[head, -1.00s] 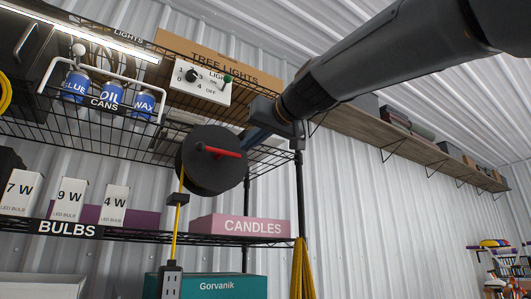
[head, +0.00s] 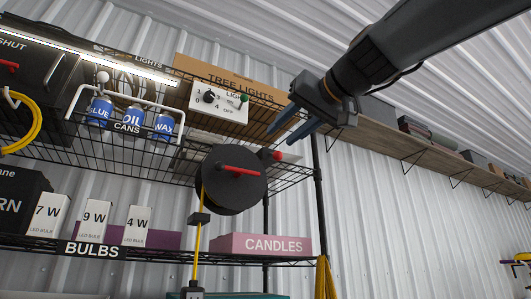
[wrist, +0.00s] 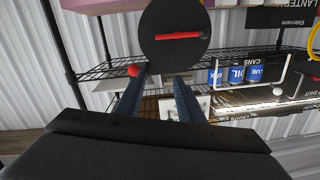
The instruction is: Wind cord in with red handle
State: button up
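A black round cord reel (head: 222,196) hangs at the front edge of the wire shelf. A red bar handle (head: 241,172) lies across its face, and a red knob (head: 277,155) sticks out at its right side. The reel also shows in the wrist view (wrist: 172,56), with the handle (wrist: 180,36) and knob (wrist: 133,70). Yellow cord (head: 197,240) runs down from the reel through a black block (head: 199,218) to a socket end (head: 193,293), partly cut off. My gripper (head: 271,137) is open and empty, just above the red knob and apart from it.
A white dial box (head: 219,102) with a green-tipped lever and a tree lights box (head: 237,84) are on the upper shelf close to my gripper. The candles box (head: 262,244) is below the reel. A wooden shelf (head: 395,140) runs along the right wall.

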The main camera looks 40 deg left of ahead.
jog(key=s+a+m+g+y+p, duration=0.1)
jog(key=s+a+m+p, duration=0.3)
jog(key=m+p, duration=0.45)
jog(key=m+t+h+p, duration=0.1)
jog(key=m+t+p, duration=0.1)
jog(key=m+p, duration=0.9)
send_near(242, 170)
jog(key=w+a+m+b, duration=0.1)
jog(key=a+m+b, duration=0.1)
jog(key=m+b, duration=0.1)
jog(key=shift+p+x, duration=1)
jog(key=shift+x, duration=2.95)
